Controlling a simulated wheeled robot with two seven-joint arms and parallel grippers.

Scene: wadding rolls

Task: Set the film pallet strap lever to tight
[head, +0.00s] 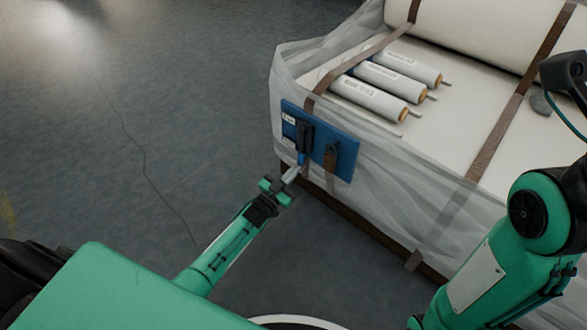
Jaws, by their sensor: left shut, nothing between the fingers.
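The film pallet (400,195) stands on the right, wrapped in clear film with brown straps over it. A blue plate (343,158) is fixed on its near left side.
Several white film rolls (375,98) lie on top of the pallet, with a large wadding roll (470,30) behind them. A brown strap end (330,160) hangs over the blue plate.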

